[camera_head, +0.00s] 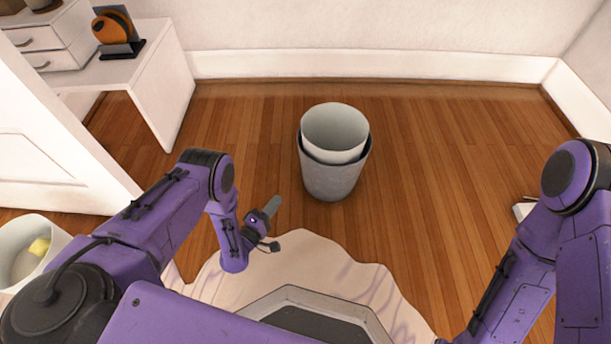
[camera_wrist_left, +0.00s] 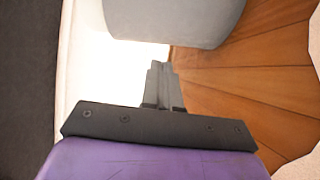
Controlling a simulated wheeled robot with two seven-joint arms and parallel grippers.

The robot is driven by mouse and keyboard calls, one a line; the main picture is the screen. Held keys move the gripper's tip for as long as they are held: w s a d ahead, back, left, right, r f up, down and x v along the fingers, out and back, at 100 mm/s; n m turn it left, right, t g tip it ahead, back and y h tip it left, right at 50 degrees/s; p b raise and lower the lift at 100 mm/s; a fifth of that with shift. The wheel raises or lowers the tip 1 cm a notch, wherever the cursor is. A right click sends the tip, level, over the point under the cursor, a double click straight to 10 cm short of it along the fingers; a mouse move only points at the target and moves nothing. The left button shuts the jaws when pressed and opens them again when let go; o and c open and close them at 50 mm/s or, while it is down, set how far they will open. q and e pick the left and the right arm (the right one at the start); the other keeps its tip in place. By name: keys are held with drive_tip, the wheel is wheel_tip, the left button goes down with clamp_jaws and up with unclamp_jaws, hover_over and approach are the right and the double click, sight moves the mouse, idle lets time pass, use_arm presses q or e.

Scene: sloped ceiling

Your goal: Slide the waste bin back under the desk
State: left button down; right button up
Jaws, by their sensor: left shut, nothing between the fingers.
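A grey waste bin (camera_head: 334,181) with a paler inner bin or liner (camera_head: 335,130) stands upright on the wooden floor, in the middle of the head view. The white desk (camera_head: 150,75) is at the upper left, and the bin stands to its right, out in the open. My left gripper (camera_head: 273,206) is shut and empty, low in front of the bin and to its left, apart from it. In the left wrist view its shut fingers (camera_wrist_left: 161,82) point toward a grey rounded surface (camera_wrist_left: 180,18), apparently the bin. My right arm shows at the right, but its gripper is out of view.
A second, pale bin (camera_head: 20,262) with a yellow thing inside stands at the lower left. A cream rug (camera_head: 345,262) lies before me. An orange and black object (camera_head: 117,35) and white drawers (camera_head: 45,42) are on the desk.

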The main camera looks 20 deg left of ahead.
use_arm(q)
drive_tip(key=b, duration=0.4)
approach(309, 172)
drive_tip(key=w+a, duration=0.2)
drive_tip(key=a, duration=0.1)
drive_tip(key=w+d+b, duration=0.2)
drive_tip(key=w+d, duration=0.2)
drive_tip(key=shift+d+f, duration=0.1)
drive_tip(key=shift+f, duration=0.1)
drive_tip(key=shift+w+d, duration=0.15)
drive_tip(key=shift+d, duration=0.05)
drive_tip(key=shift+r, duration=0.1)
use_arm(e)
drive_tip(key=d+f+n, duration=0.2)
drive_tip(key=d+f, duration=0.2)
drive_tip(key=f, duration=0.2)
drive_tip(key=shift+w+d+f+n+h, duration=0.15)
drive_tip(key=shift+w+d+n+h, duration=0.15)
drive_tip(key=shift+w+n+h, duration=0.1)
drive_tip(key=shift+s, duration=0.15)
